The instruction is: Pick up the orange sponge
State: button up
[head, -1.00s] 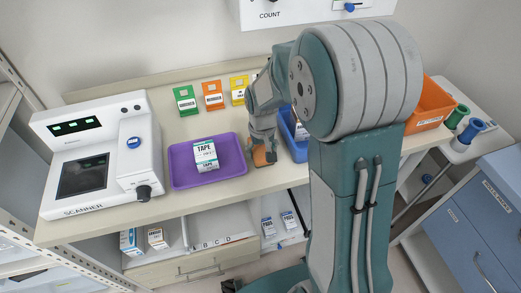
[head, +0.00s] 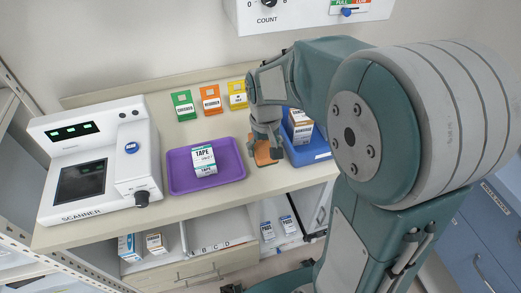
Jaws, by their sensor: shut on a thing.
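The orange sponge (head: 263,157) shows below the fingers of my gripper (head: 267,147) at the front part of the counter, between the purple tray and the blue bin. My gripper points down and is shut on the sponge. The fingers hide part of the sponge. I cannot tell whether the sponge touches the counter or hangs just above it.
The purple tray (head: 232,174) with a TAPE box (head: 204,160) is close on the left. The blue bin (head: 313,154) holding a box (head: 301,127) is close on the right. A scanner (head: 95,160) stands at far left. Green, orange and yellow cards (head: 211,100) lie behind.

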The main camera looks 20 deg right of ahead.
jog(key=s+r, duration=0.5)
jog(key=s, duration=0.5)
jog(key=shift+s+r, duration=0.15)
jog(key=shift+r, duration=0.1)
jog(key=shift+o, duration=1)
jog(key=c, duration=0.5)
